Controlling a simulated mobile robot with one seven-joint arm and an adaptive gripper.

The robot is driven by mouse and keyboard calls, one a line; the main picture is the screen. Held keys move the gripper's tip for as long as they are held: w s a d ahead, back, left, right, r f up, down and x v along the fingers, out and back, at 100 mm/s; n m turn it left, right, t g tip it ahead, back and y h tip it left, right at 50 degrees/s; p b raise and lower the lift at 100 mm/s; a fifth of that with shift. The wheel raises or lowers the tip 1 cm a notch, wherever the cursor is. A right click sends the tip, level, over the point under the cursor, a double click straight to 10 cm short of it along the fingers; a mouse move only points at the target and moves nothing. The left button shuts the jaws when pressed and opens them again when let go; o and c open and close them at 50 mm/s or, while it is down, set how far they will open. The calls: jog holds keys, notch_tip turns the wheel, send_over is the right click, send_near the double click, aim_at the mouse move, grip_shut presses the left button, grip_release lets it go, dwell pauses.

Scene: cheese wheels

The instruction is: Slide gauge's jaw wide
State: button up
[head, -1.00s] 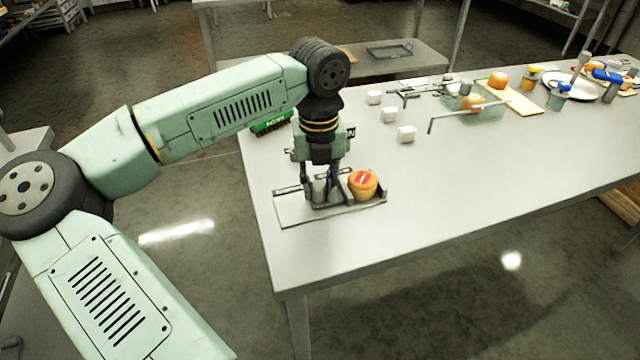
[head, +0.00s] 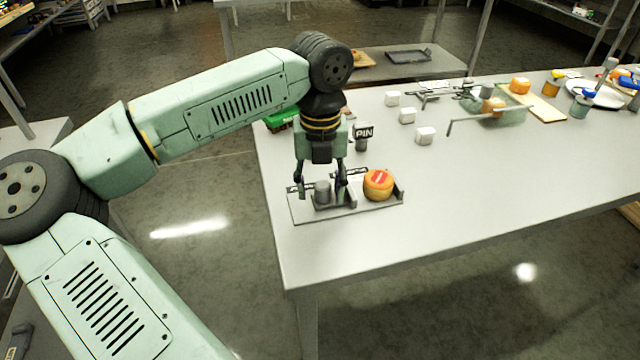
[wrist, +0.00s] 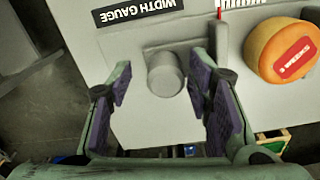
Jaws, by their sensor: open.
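The width gauge (head: 298,210) is a flat grey plate near the table's left front corner. Its sliding jaw carries a grey cylindrical knob (head: 322,191), which also shows in the wrist view (wrist: 164,74). An orange cheese wheel (head: 378,184) with a red label sits on the gauge, right of the jaw's upright wall; it also shows in the wrist view (wrist: 284,50). My gripper (head: 322,188) points down at the gauge. Its purple-padded fingers are open, one on each side of the knob, with gaps between pads and knob in the wrist view (wrist: 165,98).
A black PIN label (head: 364,132) stands behind the gauge, and a green object (head: 282,120) lies behind my wrist. White cubes (head: 425,136) and a thin metal frame (head: 485,122) are farther right. The table's front and left edges are close to the gauge.

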aim_at(321, 184)
jog(key=shift+r, duration=0.1)
notch_tip(321, 184, up, 12)
dwell(0.5)
